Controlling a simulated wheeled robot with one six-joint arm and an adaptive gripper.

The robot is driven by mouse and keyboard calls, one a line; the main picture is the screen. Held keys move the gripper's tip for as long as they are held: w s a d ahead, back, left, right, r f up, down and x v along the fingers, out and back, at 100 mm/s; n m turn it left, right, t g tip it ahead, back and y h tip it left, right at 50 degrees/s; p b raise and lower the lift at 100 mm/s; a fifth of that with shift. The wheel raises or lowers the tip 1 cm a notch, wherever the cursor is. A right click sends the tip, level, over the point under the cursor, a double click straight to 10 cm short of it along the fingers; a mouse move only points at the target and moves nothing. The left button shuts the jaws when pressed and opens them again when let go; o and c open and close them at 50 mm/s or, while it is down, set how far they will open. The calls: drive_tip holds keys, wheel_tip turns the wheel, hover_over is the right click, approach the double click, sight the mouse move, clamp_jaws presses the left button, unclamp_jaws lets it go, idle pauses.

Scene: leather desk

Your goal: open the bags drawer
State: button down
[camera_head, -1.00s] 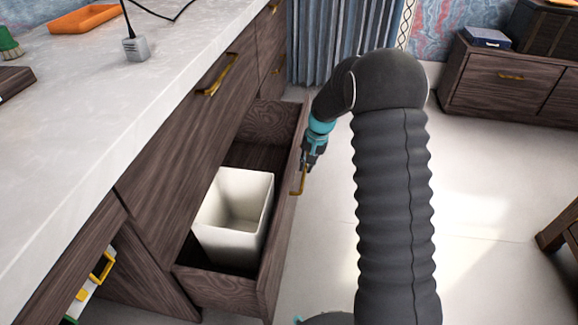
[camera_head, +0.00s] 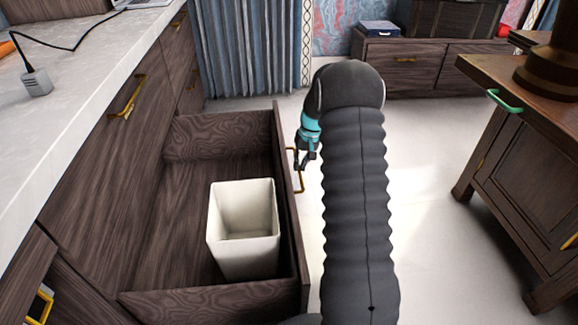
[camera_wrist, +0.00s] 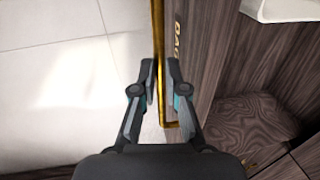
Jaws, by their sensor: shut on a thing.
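The open drawer (camera_head: 285,215) of dark wood stands far out from the desk in the head view. Its brass handle (camera_head: 300,178) is on the outer front face. My gripper (camera_head: 302,165) is at this handle. In the wrist view my gripper (camera_wrist: 161,85) has its two fingers on either side of the brass bar (camera_wrist: 157,40), shut on it. Gold letters, partly hidden, show on the drawer front (camera_wrist: 188,60) beside the bar. A white bin (camera_head: 243,228) stands inside the drawer.
The desk's pale top (camera_head: 60,105) runs along the left, with a grey cable plug (camera_head: 37,83) on it. A wooden cabinet (camera_head: 515,160) stands at the right and a low cabinet (camera_head: 425,68) at the back. Pale floor (camera_head: 425,200) lies clear between.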

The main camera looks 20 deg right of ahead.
drive_tip(key=shift+d, duration=0.5)
drive_tip(key=shift+s, duration=0.1)
drive_tip(key=c, duration=1.2)
unclamp_jaws()
wheel_tip(320, 180, up, 12)
drive_tip(key=d, duration=0.2)
drive_tip(key=shift+s, duration=0.3)
drive_tip(key=shift+d+f, duration=0.15)
